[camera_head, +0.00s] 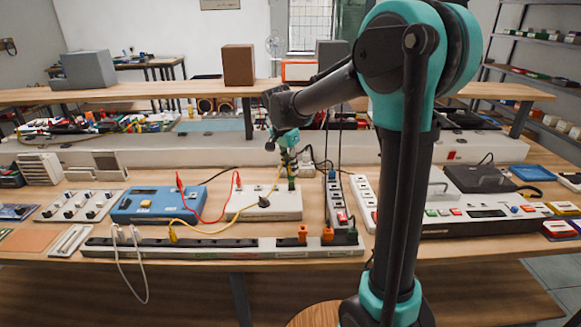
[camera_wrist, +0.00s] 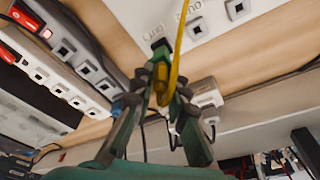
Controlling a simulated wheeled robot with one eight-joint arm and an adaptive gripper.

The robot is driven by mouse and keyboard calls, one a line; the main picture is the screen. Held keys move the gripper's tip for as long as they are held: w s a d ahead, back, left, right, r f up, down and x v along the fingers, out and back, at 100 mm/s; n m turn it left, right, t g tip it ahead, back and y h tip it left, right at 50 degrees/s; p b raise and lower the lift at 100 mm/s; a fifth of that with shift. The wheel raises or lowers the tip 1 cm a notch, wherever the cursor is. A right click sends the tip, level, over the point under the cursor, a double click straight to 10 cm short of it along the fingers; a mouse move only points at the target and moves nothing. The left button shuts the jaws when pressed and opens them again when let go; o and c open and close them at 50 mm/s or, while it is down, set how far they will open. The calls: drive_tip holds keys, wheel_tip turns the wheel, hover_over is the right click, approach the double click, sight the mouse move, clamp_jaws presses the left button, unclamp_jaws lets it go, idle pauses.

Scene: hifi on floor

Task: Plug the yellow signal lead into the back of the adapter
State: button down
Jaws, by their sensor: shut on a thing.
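My gripper (camera_head: 290,178) is shut on the yellow plug (camera_wrist: 162,80) of the yellow lead. In the wrist view, my gripper (camera_wrist: 161,66) has its green fingers closed around it. The white box (camera_head: 262,210), likely the adapter, lies below and left of the gripper. In the wrist view, a pale panel (camera_wrist: 212,32) with square sockets and printed labels lies near the fingertips. Whether the plug touches anything cannot be told.

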idle(0.3)
drive_tip(key=c, duration=1.4)
unclamp_jaws()
drive_tip(key=shift+c, duration=0.2)
drive_tip(key=v, duration=1.7)
drive_tip(key=shift+w+d, duration=0.25)
drive_tip(key=shift+d, duration=0.05)
